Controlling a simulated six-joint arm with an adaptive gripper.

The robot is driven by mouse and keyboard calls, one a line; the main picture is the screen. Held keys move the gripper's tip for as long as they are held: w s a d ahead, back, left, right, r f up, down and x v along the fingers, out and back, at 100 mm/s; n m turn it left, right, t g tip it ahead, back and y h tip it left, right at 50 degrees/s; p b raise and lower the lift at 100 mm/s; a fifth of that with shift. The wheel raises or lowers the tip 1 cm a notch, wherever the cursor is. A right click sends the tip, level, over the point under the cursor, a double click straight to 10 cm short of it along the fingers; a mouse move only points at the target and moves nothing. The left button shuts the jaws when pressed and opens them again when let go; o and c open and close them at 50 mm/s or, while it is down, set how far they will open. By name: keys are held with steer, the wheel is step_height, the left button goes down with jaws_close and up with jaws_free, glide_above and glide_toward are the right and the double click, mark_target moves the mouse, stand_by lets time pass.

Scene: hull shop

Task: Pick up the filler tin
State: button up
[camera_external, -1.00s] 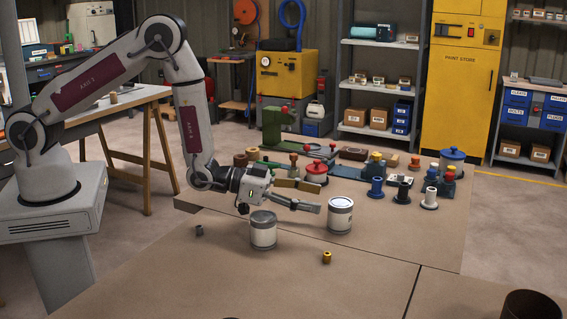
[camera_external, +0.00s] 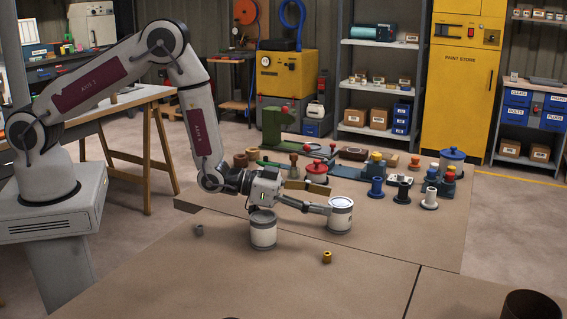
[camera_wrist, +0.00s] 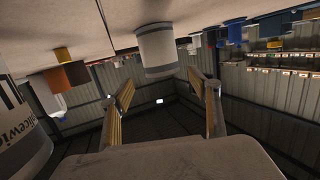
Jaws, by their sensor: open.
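Two similar white and grey tins stand upright on the bench; I cannot read which is the filler tin. The right tin (camera_external: 341,216) is just beyond my gripper's fingertips. It also shows in the wrist view (camera_wrist: 158,52), ahead and between the fingers. The left tin (camera_external: 263,233) stands in front of my gripper's body. A lettered tin at the wrist view's left edge (camera_wrist: 20,135) is partly cut off. My gripper (camera_external: 328,200) is level, open and empty, pointing right. In the wrist view, its fingers (camera_wrist: 161,88) are spread apart. Contact with the right tin is unclear.
A brass fitting (camera_external: 327,257) and a small grey fitting (camera_external: 198,230) lie on the bench (camera_external: 300,285). A red-lidded pot (camera_external: 316,172) and several coloured spools and jars stand behind the tins. A dark cup (camera_external: 531,306) is at the lower right. The front middle is mostly clear.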

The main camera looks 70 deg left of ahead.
mark_target(335, 202)
steer(key=shift+a+x, duration=0.15)
steer(key=shift+x, duration=0.6)
steer(key=shift+a+x, duration=0.1)
steer(key=shift+x, duration=1.8)
steer(key=shift+f, duration=0.1)
steer(key=c, duration=1.5)
